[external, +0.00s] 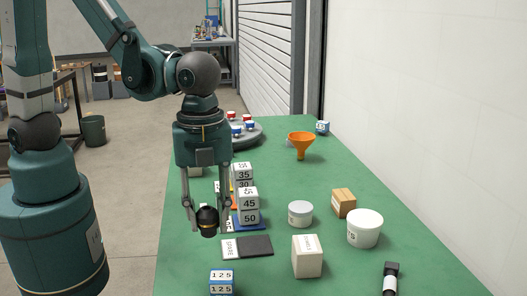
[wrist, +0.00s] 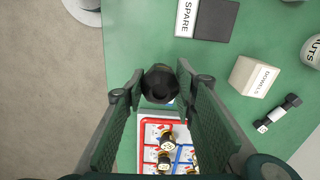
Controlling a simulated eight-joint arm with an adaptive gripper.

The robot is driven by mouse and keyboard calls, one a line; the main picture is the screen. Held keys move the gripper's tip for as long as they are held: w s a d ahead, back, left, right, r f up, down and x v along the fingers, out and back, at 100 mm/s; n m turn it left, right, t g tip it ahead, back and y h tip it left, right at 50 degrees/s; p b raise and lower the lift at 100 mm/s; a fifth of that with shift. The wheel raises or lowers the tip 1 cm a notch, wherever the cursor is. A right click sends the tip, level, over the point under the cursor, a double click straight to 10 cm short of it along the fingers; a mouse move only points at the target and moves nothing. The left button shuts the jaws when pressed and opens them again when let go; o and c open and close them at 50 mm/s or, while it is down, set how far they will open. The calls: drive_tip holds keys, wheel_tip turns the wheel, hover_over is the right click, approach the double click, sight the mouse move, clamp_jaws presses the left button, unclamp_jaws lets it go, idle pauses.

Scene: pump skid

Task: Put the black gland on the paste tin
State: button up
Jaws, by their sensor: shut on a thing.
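The black gland (external: 208,221) is a dark, rounded piece with a thin gold band, held between the fingertips of my gripper (external: 207,230). It also shows in the wrist view (wrist: 160,84), with the green fingers of my gripper (wrist: 161,88) on both sides of it. In the external view it hangs above the left part of the green bench. A small round grey-white tin (external: 300,214) with a pale lid, likely the paste tin, stands to the right of my gripper. Its label is not readable, and nothing rests on its lid.
Number blocks (external: 248,205) stand close right of my gripper. A SPARE plate (external: 246,247), a DOWELS box (wrist: 254,77), a white NUTS tub (external: 365,229), a brown box (external: 343,202) and a black labelled part (external: 390,279) lie around. An orange funnel (external: 301,143) is farther back.

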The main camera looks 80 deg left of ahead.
drive_tip(key=w+a+r+p, duration=0.2)
drive_tip(key=w+a, duration=0.2)
drive_tip(key=w, duration=0.4)
drive_tip(key=w+a+r+p, duration=0.1)
drive_tip(key=w+a, duration=0.3)
drive_tip(key=w, duration=0.4)
drive_tip(key=r+n+p, duration=0.1)
drive_tip(key=p, duration=0.1)
hover_over(301, 206)
drive_tip(key=shift+f, duration=2.85)
drive_tip(key=shift+f, duration=0.1)
drive_tip(key=shift+f, duration=2)
drive_tip(key=shift+f, duration=0.2)
drive_tip(key=o, duration=0.9)
